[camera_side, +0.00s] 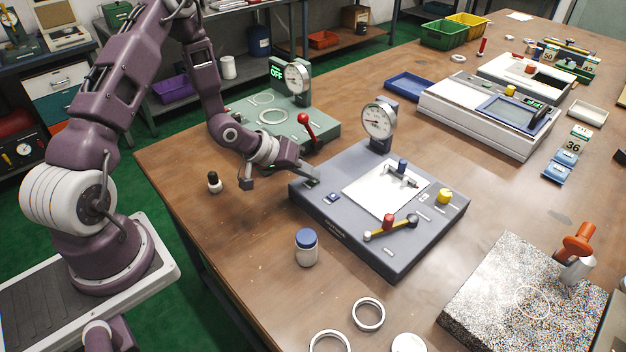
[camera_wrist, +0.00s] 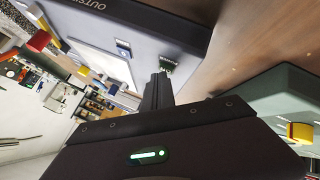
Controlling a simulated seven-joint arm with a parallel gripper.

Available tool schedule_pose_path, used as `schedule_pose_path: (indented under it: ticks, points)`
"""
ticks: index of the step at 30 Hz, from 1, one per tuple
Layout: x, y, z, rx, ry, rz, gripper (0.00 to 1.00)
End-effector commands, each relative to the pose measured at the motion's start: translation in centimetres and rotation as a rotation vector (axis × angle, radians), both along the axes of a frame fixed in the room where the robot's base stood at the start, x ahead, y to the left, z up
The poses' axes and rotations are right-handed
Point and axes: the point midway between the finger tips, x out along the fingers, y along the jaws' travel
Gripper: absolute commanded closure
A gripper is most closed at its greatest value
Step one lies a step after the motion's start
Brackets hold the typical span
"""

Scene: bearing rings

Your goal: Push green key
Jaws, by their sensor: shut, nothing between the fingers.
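The green key (camera_side: 312,183) is a small dark green block at the left corner of the blue-grey gauge fixture (camera_side: 345,244). In the wrist view the green key (camera_wrist: 168,61) shows just beyond my fingertips, on the fixture's top near its edge. My gripper (camera_side: 306,174) is shut and empty, with its fingertips right at the green key in the side view. In the wrist view my gripper (camera_wrist: 161,78) points at the key. I cannot tell whether the tips touch it. A blue key (camera_side: 332,197) sits beside it on the same fixture.
A dial gauge (camera_side: 379,119) stands at the fixture's back, and a red-knobbed lever (camera_side: 390,228) lies near its front. A green fixture with another red-knobbed lever (camera_side: 305,122) stands behind my gripper. A blue-lidded jar (camera_side: 306,248) stands in front. Bare table lies left of the jar.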

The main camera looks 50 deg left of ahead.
Motion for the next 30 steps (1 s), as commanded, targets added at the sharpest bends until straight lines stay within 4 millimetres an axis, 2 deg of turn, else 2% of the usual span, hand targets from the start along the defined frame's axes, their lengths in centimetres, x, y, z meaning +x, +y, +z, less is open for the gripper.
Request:
schedule_pose_path:
  ticks: [7, 14, 27, 30]
  points:
    - [0.0, 0.0, 1.1, 0.0, -0.001, 0.001, 1.0]
    - [0.0, 0.0, 1.2, -0.001, 0.0, 0.001, 1.0]
    - [0.0, 0.0, 6.4, 0.0, -0.002, 0.001, 1.0]
    - [0.0, 0.1, 7.1, 0.001, 0.0, 0.001, 1.0]
